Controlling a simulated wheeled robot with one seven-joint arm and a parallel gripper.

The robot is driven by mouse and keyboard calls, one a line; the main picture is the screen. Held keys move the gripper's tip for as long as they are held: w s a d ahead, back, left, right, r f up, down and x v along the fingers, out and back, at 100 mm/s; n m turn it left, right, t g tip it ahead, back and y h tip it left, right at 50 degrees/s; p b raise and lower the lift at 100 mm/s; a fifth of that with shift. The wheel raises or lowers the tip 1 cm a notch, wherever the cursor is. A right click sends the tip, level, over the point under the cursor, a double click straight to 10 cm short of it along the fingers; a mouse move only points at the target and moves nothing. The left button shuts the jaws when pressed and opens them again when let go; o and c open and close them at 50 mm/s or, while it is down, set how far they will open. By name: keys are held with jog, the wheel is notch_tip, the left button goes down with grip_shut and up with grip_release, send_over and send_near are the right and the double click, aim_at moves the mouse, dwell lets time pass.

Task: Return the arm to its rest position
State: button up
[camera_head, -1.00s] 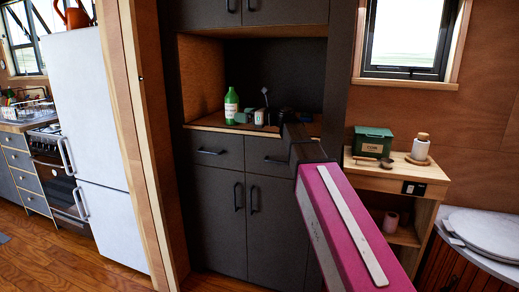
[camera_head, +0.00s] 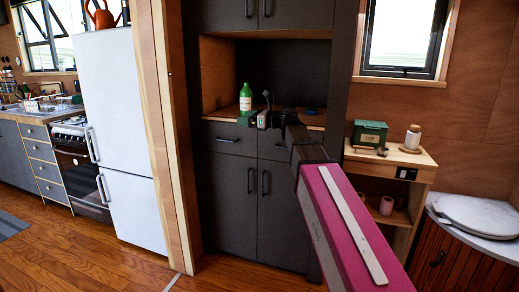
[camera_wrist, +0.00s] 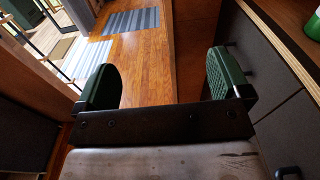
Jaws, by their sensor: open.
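My arm stretches forward from the lower right in the head view. My gripper (camera_head: 256,121) is at its far end, at about the height of the cabinet counter and in front of it. In the wrist view my gripper (camera_wrist: 165,82) shows two green finger pads spread wide apart. Nothing is between them but the view of the wooden floor (camera_wrist: 148,70) below. My arm hides part of the counter and the right cabinet door.
A dark cabinet (camera_head: 226,179) has a niche holding a green bottle (camera_head: 245,97). A wooden side shelf (camera_head: 423,157) with a green box (camera_head: 369,133) stands right of my arm. A white fridge (camera_head: 124,150) is at left. The floor (camera_head: 90,250) at lower left is clear.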

jog(key=s+d+f+n+g+h, duration=0.1)
jog(key=s+d+f+n+h, duration=0.15)
jog(key=f, duration=0.65)
jog(key=s+d+f+n+h, duration=0.2)
jog(key=d+f+n+h, duration=0.15)
jog(key=f, duration=0.65)
jog(key=s+d+f+n+g+h, duration=0.1)
jog(key=s+d+f+n+h, duration=0.15)
jog(key=f, duration=0.65)
jog(key=s+d+f+n+g+h, duration=0.2)
jog(key=s+d+f+n+h, duration=0.2)
jog(key=s+d+f+n, duration=0.2)
jog(key=s+d+f+n+g+h, duration=0.1)
jog(key=s+d+f+n+h, duration=0.2)
jog(key=f, duration=1.1)
jog(key=s+d+n, duration=0.3)
jog(key=s+d, duration=0.3)
jog(key=s, duration=0.1)
jog(key=shift+s+d+f+g+h, duration=0.15)
jog(key=shift+d+f+g+h, duration=0.2)
jog(key=shift+f+g, duration=0.05)
